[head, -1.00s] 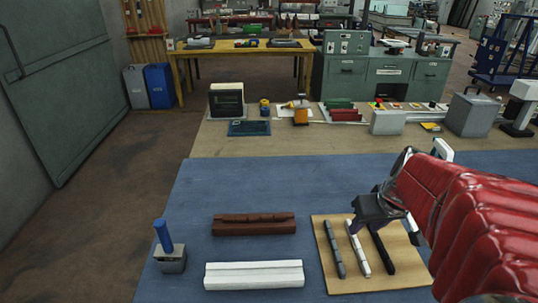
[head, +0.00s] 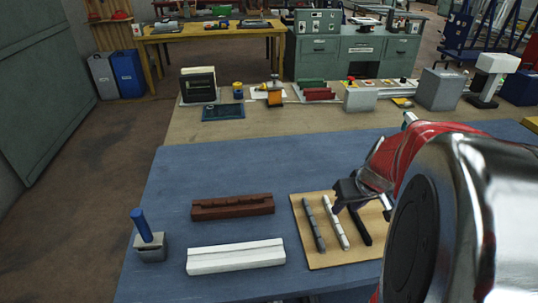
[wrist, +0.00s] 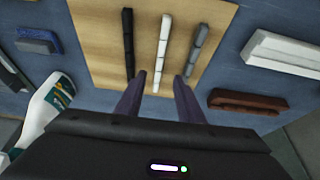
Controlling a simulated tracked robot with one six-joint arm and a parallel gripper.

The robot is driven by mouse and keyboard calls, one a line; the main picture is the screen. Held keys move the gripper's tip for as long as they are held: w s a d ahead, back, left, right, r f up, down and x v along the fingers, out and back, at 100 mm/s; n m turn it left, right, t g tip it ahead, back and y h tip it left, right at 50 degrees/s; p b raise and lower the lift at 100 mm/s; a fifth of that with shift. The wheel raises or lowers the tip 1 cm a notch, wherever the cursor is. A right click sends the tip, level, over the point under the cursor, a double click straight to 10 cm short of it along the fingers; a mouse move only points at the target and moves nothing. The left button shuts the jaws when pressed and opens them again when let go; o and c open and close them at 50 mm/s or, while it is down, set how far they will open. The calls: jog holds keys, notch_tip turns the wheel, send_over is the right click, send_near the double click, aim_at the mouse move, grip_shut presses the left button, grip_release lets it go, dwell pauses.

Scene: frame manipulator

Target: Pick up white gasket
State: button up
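The white gasket (head: 335,222) is a thin notched strip lying on a tan board (head: 318,262), between a grey strip (head: 313,224) and a black strip (head: 363,225). In the wrist view the white gasket (wrist: 162,52) lies centred ahead of my gripper (wrist: 161,80), whose two dark fingers are apart with nothing held between them. In the head view my gripper (head: 343,207) is over the right part of the board, close to the white gasket. Whether the fingertips touch the board cannot be told.
A brown grooved block (head: 233,207) and a white grooved block (head: 236,256) lie left of the board on the blue mat (head: 170,205). A blue-handled tool (head: 148,238) stands at the left. In the wrist view a white bottle (wrist: 40,115) stands close on the left.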

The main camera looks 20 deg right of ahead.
aim_at(334, 219)
jog(key=shift+x, duration=2.15)
jog(key=shift+w+f, duration=0.1)
jog(key=shift+x, duration=2.5)
jog(key=shift+w, duration=0.1)
jog(key=shift+c, duration=0.3)
grip_shut()
